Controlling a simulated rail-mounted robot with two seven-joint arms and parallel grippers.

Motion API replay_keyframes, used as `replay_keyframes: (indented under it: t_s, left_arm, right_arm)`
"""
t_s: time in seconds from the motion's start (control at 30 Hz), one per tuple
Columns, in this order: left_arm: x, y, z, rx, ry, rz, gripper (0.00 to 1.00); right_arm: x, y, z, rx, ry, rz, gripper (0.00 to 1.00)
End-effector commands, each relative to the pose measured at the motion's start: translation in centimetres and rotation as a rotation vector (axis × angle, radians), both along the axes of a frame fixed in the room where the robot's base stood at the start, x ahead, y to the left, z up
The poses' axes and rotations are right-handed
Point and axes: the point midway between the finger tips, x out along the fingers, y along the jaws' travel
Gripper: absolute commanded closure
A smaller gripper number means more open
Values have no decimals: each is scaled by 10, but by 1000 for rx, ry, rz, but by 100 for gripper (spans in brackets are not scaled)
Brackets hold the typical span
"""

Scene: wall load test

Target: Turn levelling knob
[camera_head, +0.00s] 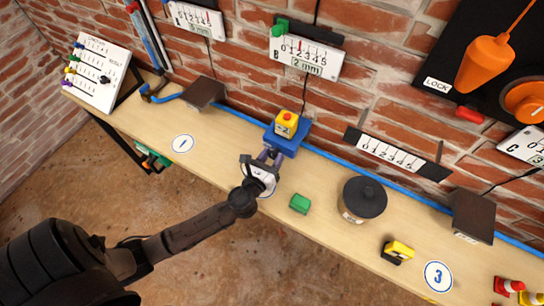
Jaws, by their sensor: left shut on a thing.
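A blue base (296,137) stands on the wooden bench near the wall, with a yellow block (286,125) with a red top on it. A small purplish part (277,157) shows at the front of the blue base; it may be the levelling knob. My left gripper (268,160) reaches in from the left and is shut at this part. The gripper hides most of what it holds, so I cannot see how the knob is turned. My right gripper is not in view.
A green block (300,204), a dark round canister (364,198) and a yellow-black item (397,251) stand to the right on the bench. Gauges, including one marked B (306,55), hang on the brick wall. The bench around disc 1 (183,143) is clear.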

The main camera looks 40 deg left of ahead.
Motion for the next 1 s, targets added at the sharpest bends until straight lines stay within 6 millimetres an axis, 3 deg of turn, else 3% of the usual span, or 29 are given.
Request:
replay_keyframes:
  t_s: [0.6, 1.0]
  left_arm:
    - [0, 0, 0, -546, -131, 1, 84]
    - [0, 0, 0, -773, -186, 0, 84]
  right_arm:
    - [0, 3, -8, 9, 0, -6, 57]
    - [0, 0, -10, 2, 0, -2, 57]
